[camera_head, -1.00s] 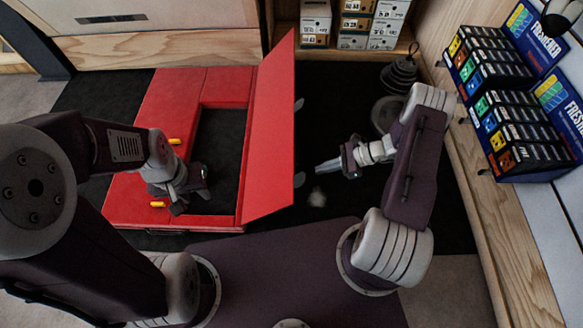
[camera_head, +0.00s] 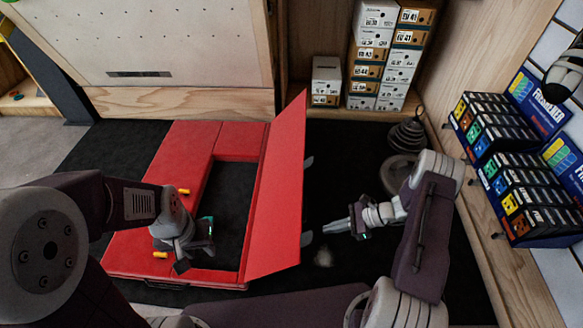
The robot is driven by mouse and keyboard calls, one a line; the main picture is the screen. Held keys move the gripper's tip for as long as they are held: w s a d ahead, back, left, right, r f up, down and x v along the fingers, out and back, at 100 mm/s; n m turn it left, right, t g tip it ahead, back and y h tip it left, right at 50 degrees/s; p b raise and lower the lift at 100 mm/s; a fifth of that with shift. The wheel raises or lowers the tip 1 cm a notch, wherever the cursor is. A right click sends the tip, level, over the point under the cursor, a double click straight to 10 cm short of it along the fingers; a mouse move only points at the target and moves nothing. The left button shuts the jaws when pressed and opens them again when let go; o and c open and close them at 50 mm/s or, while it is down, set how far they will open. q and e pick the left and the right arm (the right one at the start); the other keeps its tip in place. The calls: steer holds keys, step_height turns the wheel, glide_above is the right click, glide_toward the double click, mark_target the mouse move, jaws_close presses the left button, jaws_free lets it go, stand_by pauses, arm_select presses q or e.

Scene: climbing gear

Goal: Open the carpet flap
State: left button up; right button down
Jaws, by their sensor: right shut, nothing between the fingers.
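The red carpet flap (camera_head: 275,190) stands raised and tilted along the right side of a red padded mat (camera_head: 185,150). Dark floor shows through the opening beside it. Small grey tabs (camera_head: 307,238) stick out on the flap's right side. Two yellow pieces, one of them the upper one (camera_head: 184,191), lie at the mat's left part. My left gripper (camera_head: 200,251) is over the mat's front left part, left of the opening; its fingers are too unclear to read. My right gripper (camera_head: 329,229) is shut and empty, right of the flap and apart from it.
A stack of dark weights (camera_head: 407,135) stands at the back right. Shoe boxes (camera_head: 376,60) stand on a low wooden shelf behind. An air freshener display (camera_head: 520,160) is on the right ledge. Dark floor (camera_head: 340,160) between flap and weights is clear.

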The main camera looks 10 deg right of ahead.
steer(key=w+a+r+n+g+h, duration=0.1)
steer(key=a+r+n, duration=0.3)
steer(key=r, duration=0.4)
steer(key=w+a+r+n+g+h, duration=0.1)
steer(key=a+r+n, duration=0.25)
steer(key=r, duration=0.35)
steer(key=s+r+n+h, duration=0.4)
steer(key=s+r+n, duration=0.15)
steer(key=s, duration=0.25)
steer(key=s+d+n+h, duration=0.4)
steer(key=s+d+n, duration=0.1)
steer(key=s+n, duration=0.1)
step_height(320, 180, up, 36)
steer(key=w+n+t+p, duration=0.1)
steer(key=p, duration=3.6)
steer(key=shift+d, duration=0.4)
